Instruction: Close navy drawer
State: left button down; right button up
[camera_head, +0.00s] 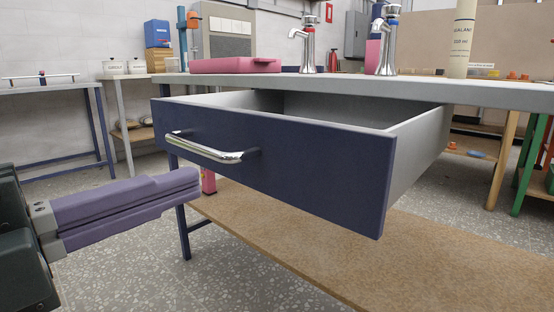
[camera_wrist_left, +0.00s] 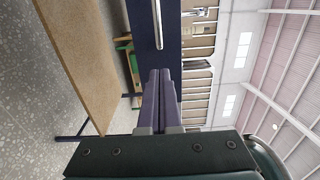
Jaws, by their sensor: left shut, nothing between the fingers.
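The navy drawer (camera_head: 290,158) hangs under the grey counter (camera_head: 340,86) and is pulled well out. Its grey inside and right side wall show in the head view. A chrome bar handle (camera_head: 205,149) is on its front. My left gripper (camera_head: 198,181) is shut and empty, with purple fingers pointing right. In the head view the fingertips appear below the left part of the handle; I cannot tell if they touch the drawer. In the left wrist view, the fingertips (camera_wrist_left: 160,74) point at the navy front (camera_wrist_left: 150,45), beside the handle (camera_wrist_left: 157,20). My right gripper is not in view.
A tan lower shelf (camera_head: 300,250) lies under the drawer. Two chrome taps (camera_head: 308,48) and a pink case (camera_head: 222,65) stand on the counter. A navy table leg (camera_head: 184,232) is near my left gripper. Speckled floor is open at lower left.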

aim_at(279, 154)
pick_arm(q)
jog(key=x, duration=0.9)
jog(key=shift+w+d+b, duration=0.25)
jog(key=shift+b, duration=0.05)
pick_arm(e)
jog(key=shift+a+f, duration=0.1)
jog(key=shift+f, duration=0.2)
